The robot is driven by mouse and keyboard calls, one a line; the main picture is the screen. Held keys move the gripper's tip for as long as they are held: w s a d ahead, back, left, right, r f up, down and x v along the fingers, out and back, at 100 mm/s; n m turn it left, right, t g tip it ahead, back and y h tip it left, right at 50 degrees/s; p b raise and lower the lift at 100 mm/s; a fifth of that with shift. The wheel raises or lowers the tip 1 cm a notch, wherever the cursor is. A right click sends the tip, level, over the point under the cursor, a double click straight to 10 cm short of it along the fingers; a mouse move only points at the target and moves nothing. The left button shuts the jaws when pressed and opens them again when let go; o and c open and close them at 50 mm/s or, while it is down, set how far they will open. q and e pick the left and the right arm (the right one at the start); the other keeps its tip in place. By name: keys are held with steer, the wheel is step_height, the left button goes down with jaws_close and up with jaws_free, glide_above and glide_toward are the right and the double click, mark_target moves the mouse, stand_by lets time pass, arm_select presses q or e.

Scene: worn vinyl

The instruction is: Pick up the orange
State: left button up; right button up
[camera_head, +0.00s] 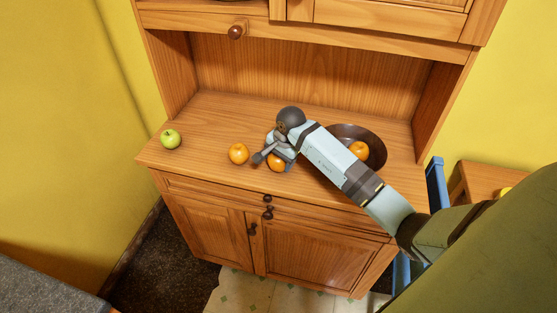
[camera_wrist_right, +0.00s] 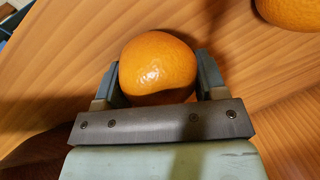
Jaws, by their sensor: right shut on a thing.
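An orange (camera_wrist_right: 157,66) sits between the two fingers of my right gripper (camera_wrist_right: 158,82) in the right wrist view, with a finger against each side. In the head view the same orange (camera_head: 276,164) is partly hidden by my right gripper (camera_head: 274,157) at the cabinet counter. I cannot tell whether it touches the wood. A second orange (camera_head: 238,154) stands on the counter just left of the gripper; part of an orange (camera_wrist_right: 290,10) shows at the top right of the wrist view. A third orange (camera_head: 359,150) lies in a dark bowl. My left gripper is not seen.
The dark bowl (camera_head: 371,140) stands at the counter's right, partly behind my right arm. A green apple (camera_head: 170,139) is at the far left of the wooden counter (camera_head: 205,125). The cabinet's back, side panels and upper drawers (camera_head: 390,20) enclose the counter. The left middle is clear.

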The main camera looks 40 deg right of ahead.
steer(key=w+a+b+v, duration=0.1)
steer(key=w+v, duration=0.1)
steer(key=v, duration=0.8)
steer(key=w+r+b+v, duration=0.1)
steer(key=w+v, duration=0.1)
steer(key=v, duration=0.7)
arm_select(q)
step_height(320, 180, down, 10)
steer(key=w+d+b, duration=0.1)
steer(key=b, duration=1.2)
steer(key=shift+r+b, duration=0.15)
steer(key=shift+b, duration=0.25)
arm_select(e)
steer(key=s+d+f, duration=0.3)
steer(key=d+f, duration=0.1)
steer(key=d, duration=0.4)
steer(key=s+d+f, duration=0.4)
steer(key=d, duration=0.5)
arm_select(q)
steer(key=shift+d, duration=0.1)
arm_select(e)
steer(key=shift+s+d+f, duration=0.1)
steer(key=shift+d, duration=0.05)
steer(key=shift+f, duration=0.15)
